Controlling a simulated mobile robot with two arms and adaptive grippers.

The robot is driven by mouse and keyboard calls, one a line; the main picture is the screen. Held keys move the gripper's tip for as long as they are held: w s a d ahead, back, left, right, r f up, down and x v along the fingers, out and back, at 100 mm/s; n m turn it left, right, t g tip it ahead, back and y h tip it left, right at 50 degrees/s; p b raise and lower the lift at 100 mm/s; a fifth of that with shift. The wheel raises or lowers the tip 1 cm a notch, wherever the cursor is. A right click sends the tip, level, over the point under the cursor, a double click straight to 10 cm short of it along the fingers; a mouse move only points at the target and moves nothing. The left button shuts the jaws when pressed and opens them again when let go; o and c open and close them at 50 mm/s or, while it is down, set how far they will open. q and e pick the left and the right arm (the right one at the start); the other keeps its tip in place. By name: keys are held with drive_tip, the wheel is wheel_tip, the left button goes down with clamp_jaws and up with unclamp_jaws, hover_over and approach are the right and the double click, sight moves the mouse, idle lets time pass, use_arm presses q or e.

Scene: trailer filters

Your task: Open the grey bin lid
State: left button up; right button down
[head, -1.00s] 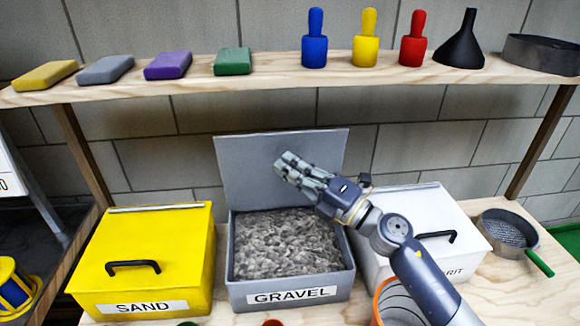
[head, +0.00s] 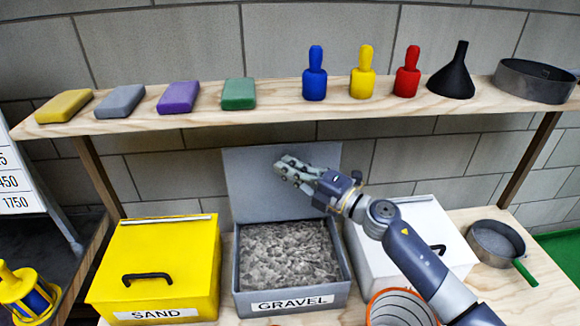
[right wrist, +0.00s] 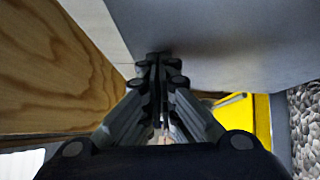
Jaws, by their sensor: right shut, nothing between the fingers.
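The grey bin (head: 237,275) labelled GRAVEL stands in the middle of the bench, full of grey gravel (head: 288,252). Its grey lid (head: 250,180) is open, standing upright at the bin's back edge, and also fills the upper right of the right wrist view (right wrist: 230,45). My right gripper (head: 284,166) is shut and empty, in front of the lid's middle and above the gravel. I cannot tell whether its fingertips touch the lid. In the right wrist view the fingers (right wrist: 158,62) are closed together. My left gripper is not in view.
A yellow SAND bin (head: 150,255) stands to the left and a white bin (head: 430,225) to the right, both closed. A wooden shelf (head: 280,113) with coloured blocks, bottles and a funnel runs above. An orange-rimmed bucket (head: 400,300) is in front, below my right arm.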

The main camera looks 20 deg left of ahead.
drive_tip(key=shift+w+a+f, duration=0.1)
drive_tip(key=shift+w+a, duration=0.1)
drive_tip(key=shift+w, duration=0.2)
drive_tip(key=shift+w+a+b, duration=0.1)
drive_tip(key=shift+w+b, duration=0.15)
drive_tip(key=shift+b, duration=0.05)
drive_tip(key=shift+s, duration=0.1)
